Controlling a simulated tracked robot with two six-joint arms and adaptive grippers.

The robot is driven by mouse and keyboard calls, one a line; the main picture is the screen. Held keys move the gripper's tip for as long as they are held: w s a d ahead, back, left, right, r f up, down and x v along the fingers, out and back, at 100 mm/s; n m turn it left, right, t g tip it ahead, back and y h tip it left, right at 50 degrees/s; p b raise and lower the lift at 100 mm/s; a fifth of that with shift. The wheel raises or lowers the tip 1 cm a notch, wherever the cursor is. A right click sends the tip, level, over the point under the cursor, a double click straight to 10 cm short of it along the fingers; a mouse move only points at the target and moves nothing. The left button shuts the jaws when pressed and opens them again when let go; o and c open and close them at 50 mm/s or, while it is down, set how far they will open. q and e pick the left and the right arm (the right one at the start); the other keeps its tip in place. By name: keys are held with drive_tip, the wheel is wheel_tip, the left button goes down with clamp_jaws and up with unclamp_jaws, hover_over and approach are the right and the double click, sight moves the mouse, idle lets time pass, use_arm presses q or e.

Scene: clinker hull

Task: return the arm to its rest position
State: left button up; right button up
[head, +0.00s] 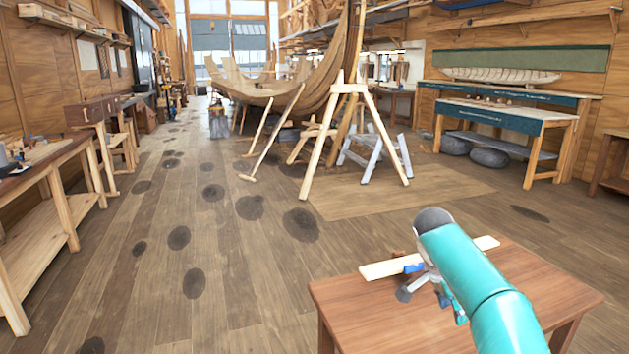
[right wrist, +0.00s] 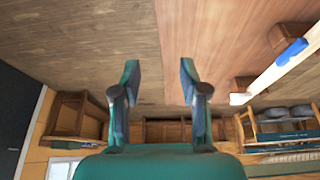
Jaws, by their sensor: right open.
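My right arm comes in from the lower right of the head view, in teal. Its gripper (head: 432,298) is over the small brown table (head: 375,325), in front of a pale plank (head: 385,268), and hides part of it. In the right wrist view the two fingers (right wrist: 159,82) stand wide apart with nothing between them. The plank (right wrist: 268,76) with a blue piece (right wrist: 291,52) on it lies to the right there, apart from the fingers. My left gripper is not in view.
A sawhorse-like wooden stand (head: 350,88) and a boat hull (head: 300,95) stand further back. A workbench (head: 490,118) is at the right, another bench (head: 50,165) at the left. The floor between is open, with dark stains.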

drive_tip(key=s+a+f+n+g+y+p, duration=0.1)
drive_tip(key=s+f+n+g+y+p, duration=0.1)
drive_tip(key=s+f, duration=0.7)
drive_tip(key=s+a+f+n+g+y+p, duration=0.1)
drive_tip(key=s+a+f+n+g+p, duration=0.2)
drive_tip(key=f, duration=1)
drive_tip(key=s+a+f+n+t+y, duration=0.1)
drive_tip(key=s+a+f+n, duration=0.1)
drive_tip(key=s, duration=0.5)
drive_tip(key=s+a+f+n+t+y, duration=0.2)
drive_tip(key=s+a+f+n, duration=0.1)
drive_tip(key=s+a, duration=0.3)
drive_tip(key=s+a+f+n+t+y, duration=0.1)
drive_tip(key=s+a+f+n+y, duration=0.1)
drive_tip(key=s, duration=0.6)
drive_tip(key=shift+s+a+f+n, duration=0.25)
drive_tip(key=shift+a+f, duration=0.55)
drive_tip(key=shift+a, duration=0.45)
